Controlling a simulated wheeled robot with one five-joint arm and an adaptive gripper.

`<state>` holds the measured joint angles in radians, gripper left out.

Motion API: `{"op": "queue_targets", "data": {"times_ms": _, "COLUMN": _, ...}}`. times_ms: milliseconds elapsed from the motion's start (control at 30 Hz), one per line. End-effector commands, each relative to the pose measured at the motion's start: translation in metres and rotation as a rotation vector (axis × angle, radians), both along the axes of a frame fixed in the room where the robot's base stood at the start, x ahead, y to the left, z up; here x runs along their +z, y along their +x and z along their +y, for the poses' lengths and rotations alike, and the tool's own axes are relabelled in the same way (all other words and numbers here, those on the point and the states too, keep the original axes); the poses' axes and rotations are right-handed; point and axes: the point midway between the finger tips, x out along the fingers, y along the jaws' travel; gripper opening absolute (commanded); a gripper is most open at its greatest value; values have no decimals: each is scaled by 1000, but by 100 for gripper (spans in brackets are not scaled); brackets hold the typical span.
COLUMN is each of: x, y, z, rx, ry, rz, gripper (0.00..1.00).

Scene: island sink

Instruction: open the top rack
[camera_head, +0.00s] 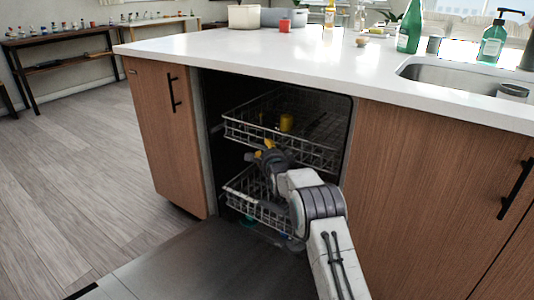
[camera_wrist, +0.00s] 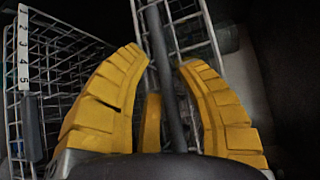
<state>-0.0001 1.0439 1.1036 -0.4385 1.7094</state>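The top rack (camera_head: 240,131) is a grey wire rack in the open dishwasher under the counter, with its front edge near the opening. My gripper (camera_head: 262,150) is at the front of this rack, just below its front edge. In the wrist view my gripper (camera_wrist: 160,58) has its yellow fingers apart, with a dark rod (camera_wrist: 164,70) running between them. Gaps show between the rod and both fingers. Wire mesh (camera_wrist: 60,60) fills the left of the wrist view. My wrist partly hides the lower rack (camera_head: 245,197).
A yellow cup (camera_head: 286,122) stands in the top rack. The lowered dishwasher door (camera_head: 200,262) lies in front of the opening. Wooden cabinets (camera_head: 160,125) flank it, and the white countertop (camera_head: 260,50) overhangs above. The floor at left is clear.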

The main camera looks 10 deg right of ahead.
Motion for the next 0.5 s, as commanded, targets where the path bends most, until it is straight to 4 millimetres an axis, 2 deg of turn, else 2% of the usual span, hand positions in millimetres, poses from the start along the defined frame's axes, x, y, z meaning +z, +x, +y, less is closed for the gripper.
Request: {"op": "queue_targets", "data": {"times_ms": 500, "x": -1, "y": 7, "z": 0, "rx": 0, "ry": 0, "rz": 1, "gripper": 33}}
